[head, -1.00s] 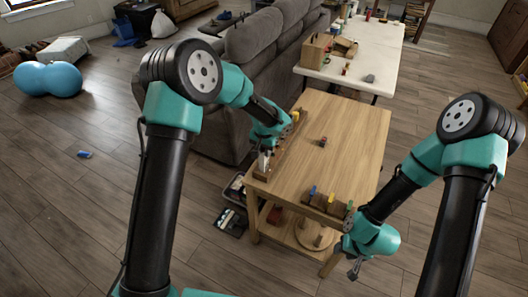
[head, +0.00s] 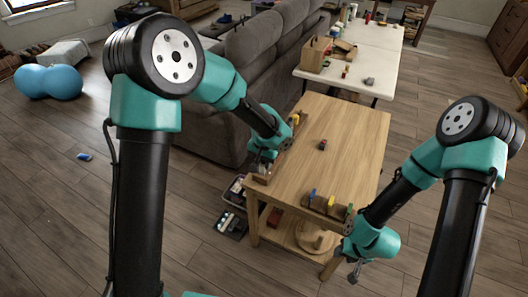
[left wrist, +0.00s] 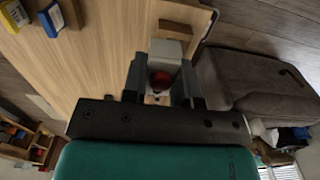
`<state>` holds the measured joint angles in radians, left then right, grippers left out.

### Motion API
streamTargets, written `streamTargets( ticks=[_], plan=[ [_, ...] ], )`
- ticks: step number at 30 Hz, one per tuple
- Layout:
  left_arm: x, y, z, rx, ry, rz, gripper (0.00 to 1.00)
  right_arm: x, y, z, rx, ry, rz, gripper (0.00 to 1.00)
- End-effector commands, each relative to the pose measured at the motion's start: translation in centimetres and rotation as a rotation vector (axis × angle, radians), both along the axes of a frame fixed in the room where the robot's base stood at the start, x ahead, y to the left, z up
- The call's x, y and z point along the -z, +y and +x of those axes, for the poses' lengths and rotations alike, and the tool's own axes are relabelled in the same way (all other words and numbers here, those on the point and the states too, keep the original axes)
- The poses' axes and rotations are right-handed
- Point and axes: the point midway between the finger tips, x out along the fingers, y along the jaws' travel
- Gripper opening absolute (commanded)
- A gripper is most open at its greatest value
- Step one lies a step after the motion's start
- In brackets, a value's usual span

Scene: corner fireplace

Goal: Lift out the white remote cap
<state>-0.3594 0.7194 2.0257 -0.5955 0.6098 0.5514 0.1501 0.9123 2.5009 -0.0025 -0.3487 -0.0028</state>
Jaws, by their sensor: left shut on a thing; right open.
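A pale, whitish block (left wrist: 166,50), which I take to be the white remote cap, sits between the fingers of my left gripper (left wrist: 162,90) in the left wrist view. A round red part (left wrist: 160,80) shows at its near end. In the head view my left gripper (head: 262,158) is at the near end of the long wooden rack (head: 278,160) on the table's left edge. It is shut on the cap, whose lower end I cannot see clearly. My right gripper (head: 356,272) is open and empty, off the table's front right corner.
A small dark reddish piece (head: 322,145) lies mid-table; the wooden table top (head: 340,125) is otherwise mostly clear. A grey sofa (head: 215,135) stands close to the left. A bin (head: 234,190) sits on the floor.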

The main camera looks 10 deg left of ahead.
Motion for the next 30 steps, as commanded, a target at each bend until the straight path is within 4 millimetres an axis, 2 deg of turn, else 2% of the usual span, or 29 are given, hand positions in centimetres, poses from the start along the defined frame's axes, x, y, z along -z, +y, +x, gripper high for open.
streamTargets(
  ticks=[1,6,12,17,30],
  plan=[
    [-0.2,-0.2,-1.3,0.003,0.0,0.0,0.08,0.0,0.0,0.0,0.0,0.0,0.0,0.43],
    [-0.5,-0.7,-4.9,0.003,0.001,0.0,0.08,0.0,0.0,0.0,0.0,0.0,0.0,0.43],
    [-0.7,-1.1,-7.3,0.001,0.0,0.0,0.08,0.0,0.0,0.0,0.0,0.0,0.0,0.43],
    [-0.7,-1.1,-7.8,0.0,0.0,0.0,0.08,0.0,0.0,0.0,0.0,0.0,0.0,0.43],
    [-0.7,-1.1,-7.8,-0.001,0.0,0.0,0.08,0.0,0.0,0.0,0.0,0.0,0.0,0.43]
  ],
)
